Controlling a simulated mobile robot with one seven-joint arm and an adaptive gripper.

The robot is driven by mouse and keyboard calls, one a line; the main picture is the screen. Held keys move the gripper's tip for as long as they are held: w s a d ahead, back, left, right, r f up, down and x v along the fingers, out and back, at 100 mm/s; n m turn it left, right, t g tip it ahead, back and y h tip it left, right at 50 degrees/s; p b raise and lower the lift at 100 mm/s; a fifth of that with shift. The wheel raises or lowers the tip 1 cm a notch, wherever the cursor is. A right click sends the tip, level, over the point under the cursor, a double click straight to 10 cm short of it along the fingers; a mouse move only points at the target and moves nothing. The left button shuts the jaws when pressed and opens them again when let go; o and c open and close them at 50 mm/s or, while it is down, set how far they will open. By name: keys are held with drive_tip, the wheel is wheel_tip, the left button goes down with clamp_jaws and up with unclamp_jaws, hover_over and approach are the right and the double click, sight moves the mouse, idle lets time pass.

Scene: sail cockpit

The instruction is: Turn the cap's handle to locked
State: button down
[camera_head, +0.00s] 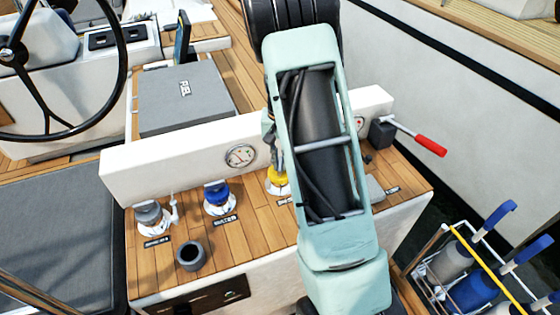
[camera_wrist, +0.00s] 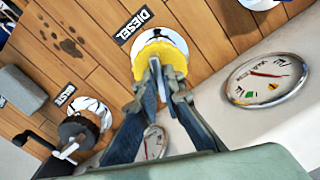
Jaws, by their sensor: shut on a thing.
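The yellow cap (camera_wrist: 174,53) sits on a white deck flange beside the DIESEL label (camera_wrist: 133,26). In the head view the yellow cap (camera_head: 276,184) is partly covered by my arm. My gripper (camera_wrist: 157,68) comes in over the cap, its fingers closed on the cap's raised handle. The fingers hide most of the handle, so I cannot tell its exact angle or any locked mark. In the head view my gripper is mostly hidden behind my arm.
A blue cap (camera_head: 217,194) and a grey cap (camera_head: 148,214) stand to the left, with a dark cup (camera_head: 190,257) in front. A white upright panel with gauges (camera_head: 240,155) runs close behind. A red-handled lever (camera_head: 428,146) and a bottle rack (camera_head: 455,262) are at right.

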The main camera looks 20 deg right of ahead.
drive_tip(key=m, duration=0.4)
drive_tip(key=shift+m+p, duration=0.3)
drive_tip(key=shift+p, duration=0.05)
drive_tip(key=shift+m+p, duration=0.35)
drive_tip(key=shift+m, duration=1.55)
drive_tip(key=c, duration=2)
unclamp_jaws()
drive_tip(key=shift+c, duration=0.2)
wheel_tip(320, 180, up, 12)
